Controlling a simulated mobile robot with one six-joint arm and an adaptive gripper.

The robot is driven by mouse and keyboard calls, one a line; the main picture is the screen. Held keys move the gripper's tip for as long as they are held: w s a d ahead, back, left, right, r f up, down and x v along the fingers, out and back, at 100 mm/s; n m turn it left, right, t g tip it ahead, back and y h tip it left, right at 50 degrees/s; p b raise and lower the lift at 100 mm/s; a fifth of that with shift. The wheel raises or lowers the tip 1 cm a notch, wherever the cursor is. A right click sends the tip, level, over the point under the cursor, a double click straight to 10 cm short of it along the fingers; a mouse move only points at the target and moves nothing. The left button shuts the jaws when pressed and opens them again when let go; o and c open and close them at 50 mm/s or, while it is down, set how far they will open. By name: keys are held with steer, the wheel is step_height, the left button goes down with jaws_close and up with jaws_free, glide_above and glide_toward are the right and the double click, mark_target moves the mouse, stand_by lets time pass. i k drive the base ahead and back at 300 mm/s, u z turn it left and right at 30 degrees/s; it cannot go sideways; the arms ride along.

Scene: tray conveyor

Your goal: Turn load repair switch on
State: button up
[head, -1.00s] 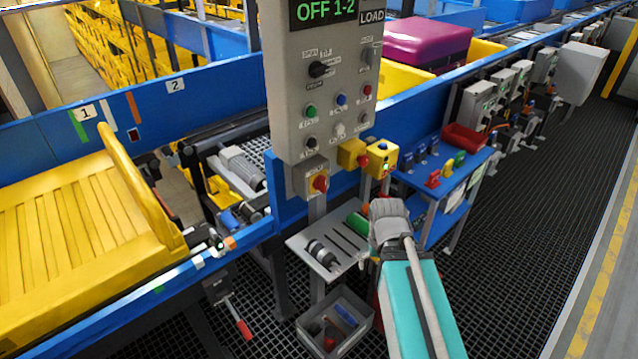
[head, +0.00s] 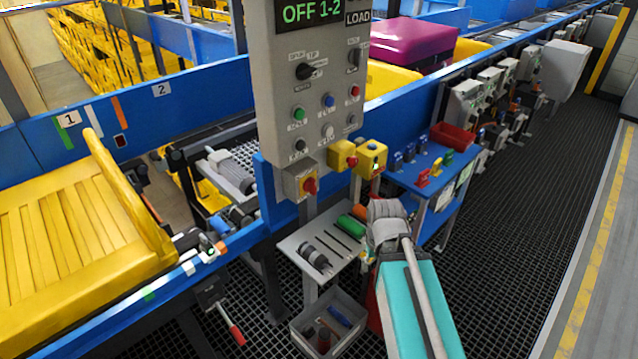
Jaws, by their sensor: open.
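The grey load control panel (head: 270,110) stands upright at centre. Its display (head: 312,11) reads OFF 1-2, beside a LOAD label (head: 357,18). A black rotary selector (head: 306,71) sits at the panel's upper left, and another switch (head: 354,57) at its upper right. The small lettering is too blurred to tell which one is repair. Below are green (head: 299,114), blue (head: 328,100) and red (head: 355,91) buttons and several grey or black ones. My arm reaches up from the lower right, to the right of and below the panel. My gripper's fingers are hidden behind my arm.
A grey tool shelf (head: 292,241) and a grey bin (head: 300,335) are below. A blue bench (head: 404,178) stands right of the panel. A yellow tray (head: 70,225) lies left; the grating walkway at right is clear.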

mark_target(310, 185)
steer(key=z, duration=0.6)
steer(key=k, duration=1.3)
steer(key=u, duration=0.3)
steer(key=i, duration=1)
steer(key=z, duration=0.05)
